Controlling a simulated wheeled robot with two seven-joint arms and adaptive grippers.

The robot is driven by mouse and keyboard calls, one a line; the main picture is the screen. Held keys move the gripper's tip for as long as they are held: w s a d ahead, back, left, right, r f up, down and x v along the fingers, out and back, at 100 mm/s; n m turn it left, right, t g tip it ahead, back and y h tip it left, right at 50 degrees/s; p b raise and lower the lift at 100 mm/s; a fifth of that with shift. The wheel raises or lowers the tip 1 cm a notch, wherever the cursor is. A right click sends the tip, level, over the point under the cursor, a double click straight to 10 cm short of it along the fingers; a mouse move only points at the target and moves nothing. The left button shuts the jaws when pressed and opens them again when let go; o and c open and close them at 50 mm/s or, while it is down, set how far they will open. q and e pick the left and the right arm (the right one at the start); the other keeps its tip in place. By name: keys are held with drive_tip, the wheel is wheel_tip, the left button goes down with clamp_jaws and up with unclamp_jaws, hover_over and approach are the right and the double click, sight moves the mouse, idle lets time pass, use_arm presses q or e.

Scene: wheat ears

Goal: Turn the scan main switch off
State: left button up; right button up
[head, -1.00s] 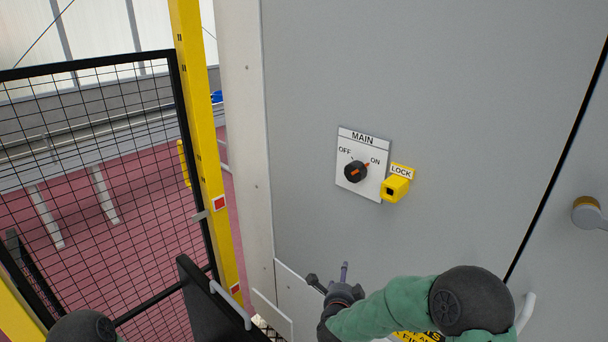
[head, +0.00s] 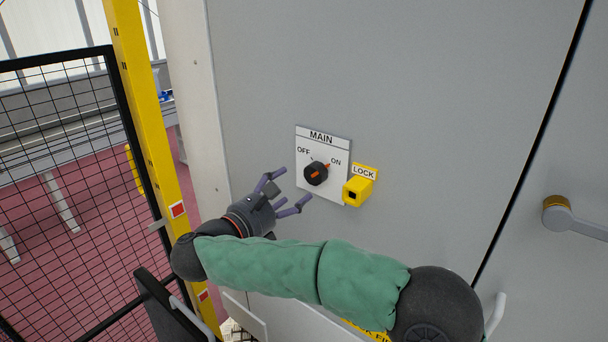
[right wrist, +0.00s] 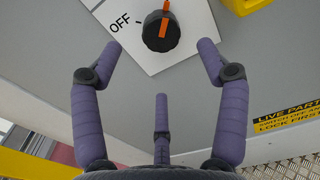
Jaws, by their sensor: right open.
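The main switch (head: 316,173) is a round black knob with an orange pointer on a white plate (head: 321,141) marked MAIN, OFF and ON. The plate is on a grey cabinet door. In the head view the pointer slants up right toward ON. The knob also shows in the right wrist view (right wrist: 160,31), beyond the fingertips. My right gripper (head: 294,190) is open and empty, to the lower left of the knob and apart from it. Its purple fingers show in the right wrist view (right wrist: 160,56), spread to either side below the knob. My left gripper is not in view.
A yellow lock block (head: 357,190) with a LOCK label sticks out just right of the switch plate. A door handle (head: 572,218) is at the far right. A yellow post (head: 146,120) and black mesh fence (head: 62,170) stand at the left. The door above the switch is clear.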

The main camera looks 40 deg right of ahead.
sight(312, 175)
drive_tip(key=b+x, duration=0.1)
drive_tip(key=x, duration=0.8)
drive_tip(key=shift+d+f, duration=0.1)
drive_tip(key=c, duration=1.1)
